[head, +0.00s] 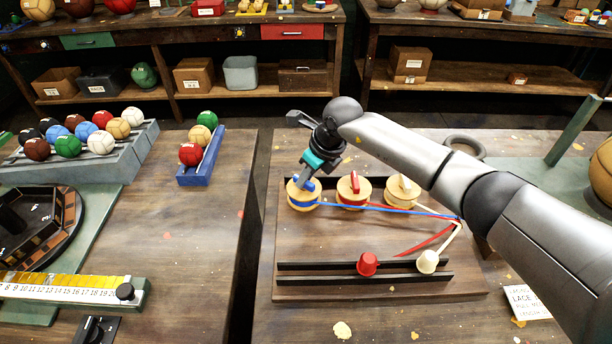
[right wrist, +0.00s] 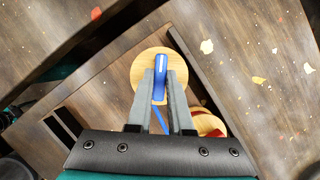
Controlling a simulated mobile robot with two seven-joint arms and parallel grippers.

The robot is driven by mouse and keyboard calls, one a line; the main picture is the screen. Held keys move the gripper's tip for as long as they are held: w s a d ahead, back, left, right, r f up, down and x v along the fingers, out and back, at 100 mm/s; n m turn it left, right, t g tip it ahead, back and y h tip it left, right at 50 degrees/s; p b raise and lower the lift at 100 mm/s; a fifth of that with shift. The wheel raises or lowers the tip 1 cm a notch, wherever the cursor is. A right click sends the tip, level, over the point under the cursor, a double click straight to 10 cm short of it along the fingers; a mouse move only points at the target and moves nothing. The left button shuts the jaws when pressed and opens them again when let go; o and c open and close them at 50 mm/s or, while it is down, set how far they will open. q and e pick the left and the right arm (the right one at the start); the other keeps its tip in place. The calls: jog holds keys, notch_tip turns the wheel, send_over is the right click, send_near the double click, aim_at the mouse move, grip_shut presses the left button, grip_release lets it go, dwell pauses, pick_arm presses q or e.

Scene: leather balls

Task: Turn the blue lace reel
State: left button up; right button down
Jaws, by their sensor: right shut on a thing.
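The blue lace reel (head: 304,201) is a round wooden reel with a blue handle on top, at the left end of a row of three on a dark board (head: 330,240). My right gripper (head: 305,182) comes down over it from above. In the right wrist view the fingers (right wrist: 160,88) are shut on the blue handle (right wrist: 159,82), with the wooden disc (right wrist: 148,62) beneath. A blue lace (head: 385,209) runs right from the reel across the board. My left gripper is not in view.
The red-handled reel (head: 351,200) and the white-handled reel (head: 402,201) stand close to the right. A ball rack (head: 100,150) and a small blue ball rack (head: 205,165) stand on the left table.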

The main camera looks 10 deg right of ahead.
jog(key=shift+r+m+t+h+p, duration=0.15)
jog(key=shift+m+t+h+p, duration=0.2)
jog(key=shift+m+p, duration=0.7)
jog(key=shift+a+m+h, duration=0.1)
jog(key=shift+m+h, duration=0.25)
jog(key=shift+m, duration=1.4)
jog(key=shift+t+h, duration=0.25)
jog(key=shift+h, duration=0.05)
jog(key=c, duration=0.8)
grip_release()
jog(key=shift+s, duration=0.1)
